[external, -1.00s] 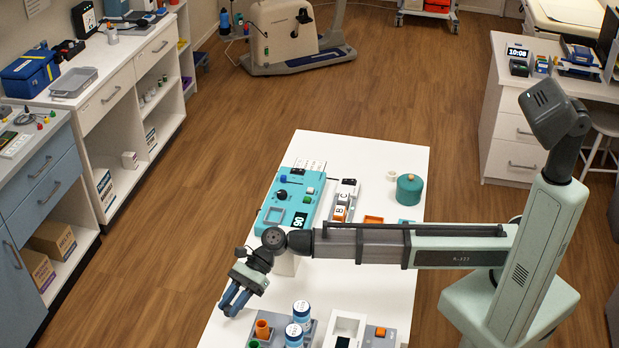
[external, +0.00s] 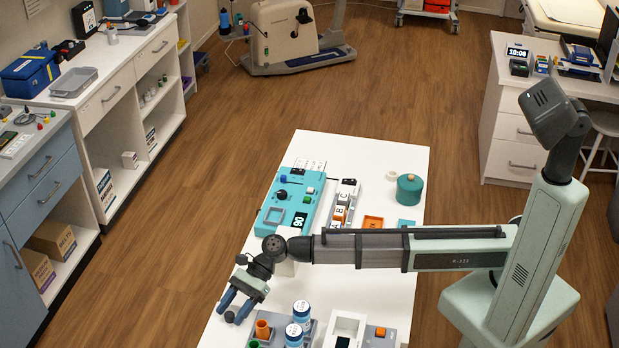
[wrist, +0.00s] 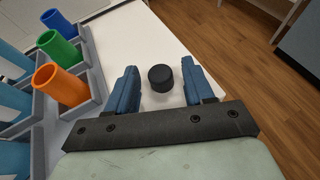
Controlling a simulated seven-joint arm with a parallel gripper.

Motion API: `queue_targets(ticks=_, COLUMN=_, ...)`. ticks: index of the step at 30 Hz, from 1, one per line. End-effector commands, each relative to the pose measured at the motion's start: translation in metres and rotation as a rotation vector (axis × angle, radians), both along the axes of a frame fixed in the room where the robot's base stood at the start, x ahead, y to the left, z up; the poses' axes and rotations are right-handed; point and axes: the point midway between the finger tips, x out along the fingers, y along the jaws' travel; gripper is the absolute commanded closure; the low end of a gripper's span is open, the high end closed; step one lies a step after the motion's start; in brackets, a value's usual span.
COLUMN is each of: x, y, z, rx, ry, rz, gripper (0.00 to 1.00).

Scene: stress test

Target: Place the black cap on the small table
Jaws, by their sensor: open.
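The black cap (wrist: 161,78) is a short dark cylinder standing on the white table top in the wrist view. It lies between the two blue fingers of my gripper (wrist: 160,86), with a gap on each side. My gripper is open and holds nothing. In the external view my gripper (external: 238,308) hangs over the near left part of the white table (external: 385,255), pointing down. The cap cannot be made out in the external view. Which surface is the small table is not clear from the frames.
Beside my gripper is a grey rack with an orange tube (wrist: 60,86), a green tube (wrist: 57,48) and a blue tube (wrist: 57,22). Blue-and-white bottles (external: 301,312) stand near it. A teal device (external: 290,197) and a teal pot (external: 409,189) are farther back. Floor lies left of the table.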

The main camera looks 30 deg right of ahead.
Motion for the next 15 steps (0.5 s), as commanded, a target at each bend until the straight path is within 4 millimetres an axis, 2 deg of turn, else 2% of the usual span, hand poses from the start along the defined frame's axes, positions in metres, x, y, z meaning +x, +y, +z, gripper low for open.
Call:
queue_targets(ticks=7, x=0.000, y=-0.001, z=0.004, rx=0.000, ry=0.000, rz=0.000, gripper=0.48)
queue_targets(ticks=11, x=0.005, y=-0.015, z=0.009, rx=0.000, ry=0.000, rz=-0.001, gripper=0.48)
queue_targets(ticks=15, x=0.014, y=-0.037, z=0.019, rx=0.001, ry=0.000, rz=-0.002, gripper=0.48)
